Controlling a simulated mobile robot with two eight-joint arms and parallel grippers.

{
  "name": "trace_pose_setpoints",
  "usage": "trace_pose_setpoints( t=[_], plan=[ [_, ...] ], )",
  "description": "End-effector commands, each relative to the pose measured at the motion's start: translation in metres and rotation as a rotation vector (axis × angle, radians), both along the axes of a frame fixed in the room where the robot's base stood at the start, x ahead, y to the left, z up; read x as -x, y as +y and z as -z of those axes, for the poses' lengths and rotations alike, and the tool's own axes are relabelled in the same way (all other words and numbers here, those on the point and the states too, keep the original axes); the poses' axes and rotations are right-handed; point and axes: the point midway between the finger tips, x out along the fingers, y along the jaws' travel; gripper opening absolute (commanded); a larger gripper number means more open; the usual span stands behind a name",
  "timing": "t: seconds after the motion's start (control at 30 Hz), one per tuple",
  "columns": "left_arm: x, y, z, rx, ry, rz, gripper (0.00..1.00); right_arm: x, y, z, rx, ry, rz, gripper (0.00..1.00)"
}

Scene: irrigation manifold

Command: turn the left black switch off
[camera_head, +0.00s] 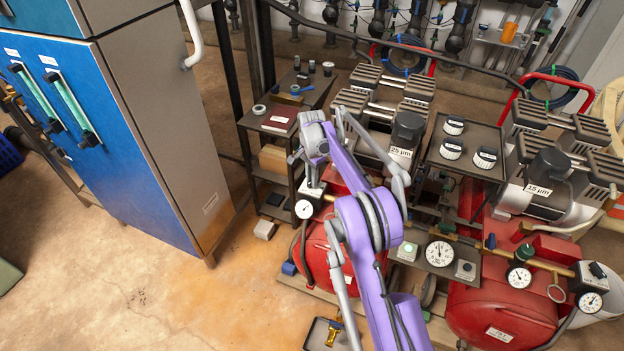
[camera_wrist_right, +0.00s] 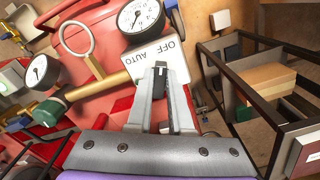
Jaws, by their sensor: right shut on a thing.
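The left black switch (camera_wrist_right: 159,82) is a small black knob on a light grey box (camera_wrist_right: 172,57) marked OFF and AUTO. My right gripper (camera_wrist_right: 160,90) is shut on this knob, one finger on each side. A white mark on the knob's top shows, but I cannot tell for sure which label it points at. In the head view the box (camera_head: 306,196) sits at the left compressor, beneath my right gripper (camera_head: 309,176), which hides the knob. A similar black switch (camera_head: 597,269) sits on the right compressor. My left gripper is out of view.
A gauge (camera_head: 304,209) sits close to the held switch. Red tanks (camera_head: 483,318) and brass pipes lie below and right. A dark shelf (camera_head: 249,121) stands close behind, and a blue cabinet (camera_head: 137,180) at left. The floor between is mostly clear.

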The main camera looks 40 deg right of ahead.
Motion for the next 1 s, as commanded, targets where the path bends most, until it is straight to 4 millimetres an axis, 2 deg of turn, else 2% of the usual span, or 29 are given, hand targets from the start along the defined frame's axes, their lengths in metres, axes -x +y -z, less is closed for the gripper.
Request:
trace_pose_setpoints(
  t=[0.3, 0.7, 0.73, 0.8, 0.9, 1.0],
  plan=[
    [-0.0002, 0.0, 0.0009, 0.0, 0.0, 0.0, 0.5, -0.0006, 0.0001, 0.0003, 0.0, 0.001, 0.074, 0.0],
    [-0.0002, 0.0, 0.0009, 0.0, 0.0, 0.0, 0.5, -0.0006, 0.0001, 0.0003, 0.0, 0.0, 0.081, 0.0],
    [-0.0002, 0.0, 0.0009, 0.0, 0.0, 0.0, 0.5, -0.0006, 0.0001, 0.0003, 0.0, 0.0, 0.081, 0.2],
    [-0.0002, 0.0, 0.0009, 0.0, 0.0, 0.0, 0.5, -0.0006, 0.0001, 0.0003, 0.0, 0.0, 0.081, 0.33],
    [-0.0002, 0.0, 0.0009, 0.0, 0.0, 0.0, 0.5, -0.0006, 0.0001, 0.0002, 0.0, 0.0, 0.081, 0.49],
    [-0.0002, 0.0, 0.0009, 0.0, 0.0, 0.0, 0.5, -0.0006, 0.0, 0.0002, 0.0, 0.0, 0.08, 0.49]
  ],
)
